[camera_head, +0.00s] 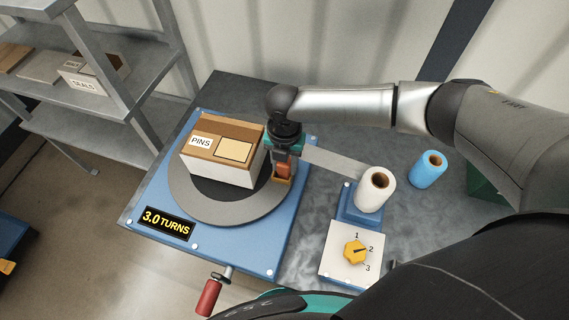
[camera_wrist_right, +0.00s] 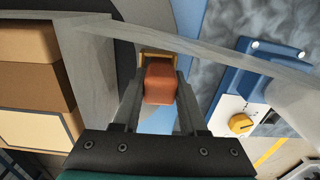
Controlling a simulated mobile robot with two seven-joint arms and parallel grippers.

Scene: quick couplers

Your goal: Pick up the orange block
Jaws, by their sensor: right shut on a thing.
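The orange block (camera_wrist_right: 159,82) sits between the two fingers of my right gripper (camera_wrist_right: 159,97) in the right wrist view. The gripper is shut on it. In the head view the right gripper (camera_head: 282,168) points down beside the white-sided box, and the orange block (camera_head: 284,160) shows partly between its dark fingers. A small yellow-orange holder (camera_head: 281,182) is right below the block; it also shows behind the block in the wrist view (camera_wrist_right: 158,54). I cannot tell whether the block still touches the holder. My left gripper is not in view.
The box labelled PINS (camera_head: 232,176) stands on a round grey turntable (camera_head: 215,212) on a blue base (camera_head: 262,258). A strip of film (camera_head: 335,161) runs close past the gripper to a white roll (camera_head: 377,188). A blue roll (camera_head: 429,169) and a numbered dial (camera_head: 356,252) are to the right.

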